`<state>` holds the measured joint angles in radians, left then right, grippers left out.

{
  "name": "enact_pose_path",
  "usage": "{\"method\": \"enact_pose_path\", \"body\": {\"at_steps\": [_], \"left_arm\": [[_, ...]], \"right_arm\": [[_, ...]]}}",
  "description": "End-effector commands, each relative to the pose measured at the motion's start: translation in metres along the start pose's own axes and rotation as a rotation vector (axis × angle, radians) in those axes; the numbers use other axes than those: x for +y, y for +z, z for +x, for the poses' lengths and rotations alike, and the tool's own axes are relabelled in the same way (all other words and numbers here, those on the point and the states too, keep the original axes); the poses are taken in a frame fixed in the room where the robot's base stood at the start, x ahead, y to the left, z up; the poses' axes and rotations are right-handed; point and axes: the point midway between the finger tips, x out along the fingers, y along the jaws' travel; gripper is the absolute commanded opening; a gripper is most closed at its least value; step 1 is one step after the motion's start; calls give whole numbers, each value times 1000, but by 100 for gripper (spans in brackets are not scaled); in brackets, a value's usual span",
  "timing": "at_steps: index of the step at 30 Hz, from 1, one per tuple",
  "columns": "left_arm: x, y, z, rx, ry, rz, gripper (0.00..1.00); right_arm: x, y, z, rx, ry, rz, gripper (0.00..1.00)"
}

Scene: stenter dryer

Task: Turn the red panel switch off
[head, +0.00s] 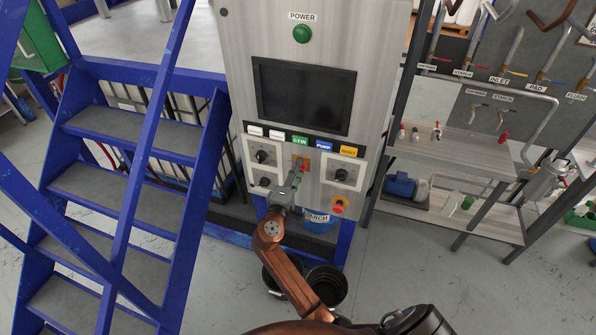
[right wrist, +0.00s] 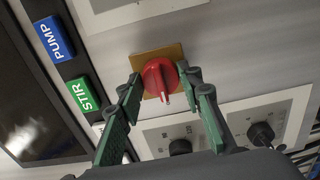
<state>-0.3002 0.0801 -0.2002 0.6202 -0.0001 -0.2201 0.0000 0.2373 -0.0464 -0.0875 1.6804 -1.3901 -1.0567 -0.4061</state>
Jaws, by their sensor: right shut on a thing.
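The red panel switch (head: 304,165) is a red knob on a small orange-yellow plate, below the green STIR label on the control panel. In the right wrist view the red panel switch (right wrist: 157,76) sits between my fingertips, its pale pointer mark towards the bottom of that picture. My right gripper (head: 295,176) reaches up to the panel from below. In the right wrist view its green fingers (right wrist: 164,82) close on the knob from both sides. The fingers partly cover the switch in the head view. My left gripper is not in view.
Black knobs (head: 261,156) flank the switch on white plates. A red button on a yellow base (head: 338,205) is at lower right. A dark screen (head: 303,96) and green POWER button (head: 302,34) are above. Blue stairs (head: 125,185) stand left, a pipe bench (head: 460,153) right.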

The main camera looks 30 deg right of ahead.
Motion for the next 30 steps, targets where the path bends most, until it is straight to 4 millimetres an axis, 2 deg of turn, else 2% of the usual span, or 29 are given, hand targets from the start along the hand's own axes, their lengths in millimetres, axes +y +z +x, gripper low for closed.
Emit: {"method": "enact_pose_path", "body": {"at_steps": [1,2,9,20,25,30], "left_arm": [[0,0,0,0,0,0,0],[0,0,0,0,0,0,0],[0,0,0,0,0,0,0],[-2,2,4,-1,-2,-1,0],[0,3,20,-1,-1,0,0],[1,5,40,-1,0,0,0]], "right_arm": [[-1,0,0,1,-1,-2,9],[-1,0,0,1,-1,-2,34],[0,0,0,0,-1,-1,51],[-1,0,0,-1,0,28,51],[-4,0,0,0,0,188,51],[-6,0,0,-1,1,449,51]]}}
